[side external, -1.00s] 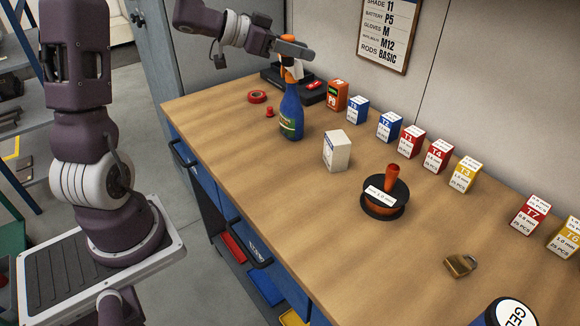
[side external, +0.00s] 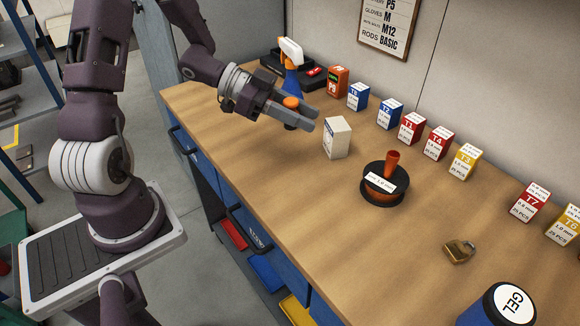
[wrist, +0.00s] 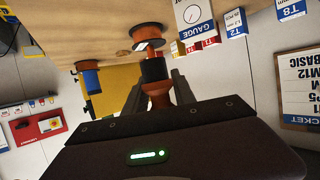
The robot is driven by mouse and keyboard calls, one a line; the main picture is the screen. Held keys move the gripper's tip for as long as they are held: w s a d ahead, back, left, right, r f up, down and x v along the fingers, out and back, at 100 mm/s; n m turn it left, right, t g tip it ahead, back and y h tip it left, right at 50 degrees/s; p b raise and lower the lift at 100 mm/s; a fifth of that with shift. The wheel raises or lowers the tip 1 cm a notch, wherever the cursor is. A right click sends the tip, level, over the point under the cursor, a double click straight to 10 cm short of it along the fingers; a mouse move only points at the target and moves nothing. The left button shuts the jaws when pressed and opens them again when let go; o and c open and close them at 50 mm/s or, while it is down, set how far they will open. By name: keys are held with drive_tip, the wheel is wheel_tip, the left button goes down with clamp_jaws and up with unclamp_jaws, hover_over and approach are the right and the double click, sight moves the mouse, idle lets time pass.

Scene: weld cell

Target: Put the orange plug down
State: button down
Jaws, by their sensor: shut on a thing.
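My gripper (side external: 306,115) is shut on the orange plug (side external: 291,102), which has an orange head and a dark lower part. The plug is held upright above the wooden bench, left of the white box. Its lower part is partly hidden by the fingers in the side view. In the wrist view, the plug (wrist: 158,97) shows between the fingers (wrist: 160,92), its black part toward the bench.
A white box (side external: 337,138) stands close right of my gripper. A spray bottle (side external: 291,55) is behind my gripper. A padlock (side external: 458,251) lies at right. Bare bench (side external: 300,200) is in front.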

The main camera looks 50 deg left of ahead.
sight(301, 169)
wheel_tip(301, 169, down, 12)
drive_tip(key=shift+r, duration=0.15)
drive_tip(key=c, duration=1)
unclamp_jaws()
drive_tip(key=shift+c, duration=0.2)
